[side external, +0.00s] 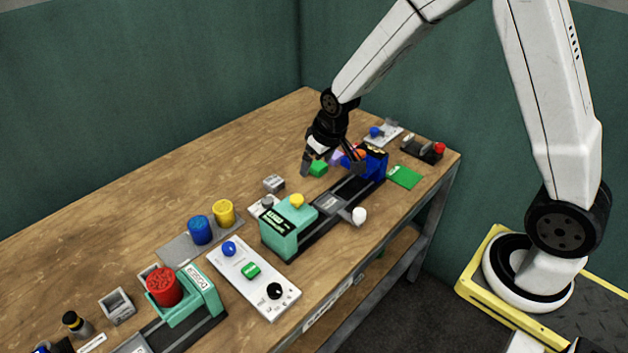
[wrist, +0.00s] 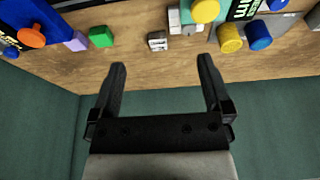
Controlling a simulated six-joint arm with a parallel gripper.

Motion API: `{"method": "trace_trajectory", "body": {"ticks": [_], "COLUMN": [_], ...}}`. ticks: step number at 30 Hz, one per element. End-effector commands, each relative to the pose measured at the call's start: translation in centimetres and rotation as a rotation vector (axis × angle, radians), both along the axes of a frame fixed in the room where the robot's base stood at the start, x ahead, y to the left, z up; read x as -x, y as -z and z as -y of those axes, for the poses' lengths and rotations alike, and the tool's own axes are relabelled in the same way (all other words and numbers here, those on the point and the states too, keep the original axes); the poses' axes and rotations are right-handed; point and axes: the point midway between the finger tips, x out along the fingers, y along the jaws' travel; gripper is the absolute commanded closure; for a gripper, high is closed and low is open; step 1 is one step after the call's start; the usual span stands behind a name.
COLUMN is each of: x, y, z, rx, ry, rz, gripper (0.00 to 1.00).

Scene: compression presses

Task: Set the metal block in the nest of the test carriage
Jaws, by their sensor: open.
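The metal block (side external: 274,183) is a small grey cube on the wooden table, left of the long dark press rail. It also shows in the wrist view (wrist: 157,41), beyond my fingertips and roughly centred between them. My gripper (side external: 331,166) is open and empty, to the right of the block in the side view and apart from it. Its fingers show in the wrist view (wrist: 162,66). A grey carriage (side external: 330,203) sits on the rail between the teal press head (side external: 290,226) and the blue end housing (side external: 373,164). I cannot make out its nest clearly.
A green cube (side external: 318,169) sits by my fingers. A yellow cylinder (side external: 224,212) and a blue cylinder (side external: 200,230) stand on a grey plate. A white knob (side external: 359,215) juts from the press. A second press (side external: 195,295) stands in front. The table's back left is clear.

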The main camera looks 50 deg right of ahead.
Motion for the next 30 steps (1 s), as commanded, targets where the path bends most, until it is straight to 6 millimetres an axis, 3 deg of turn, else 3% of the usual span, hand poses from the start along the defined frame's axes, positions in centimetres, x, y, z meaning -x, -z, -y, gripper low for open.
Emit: {"method": "trace_trajectory", "body": {"ticks": [6, 15, 22, 30], "x": [-5.1, -10.8, -13.4, -14.1], "y": [3.0, 7.7, 10.5, 11.3], "z": [0.6, 1.5, 2.1, 2.2], "rx": [0.000, 0.002, 0.004, 0.004], "ry": [0.001, 0.002, 0.002, 0.002], "rz": [0.023, 0.059, 0.080, 0.088], "gripper": [0.00, 0.00, 0.00, 0.00]}}
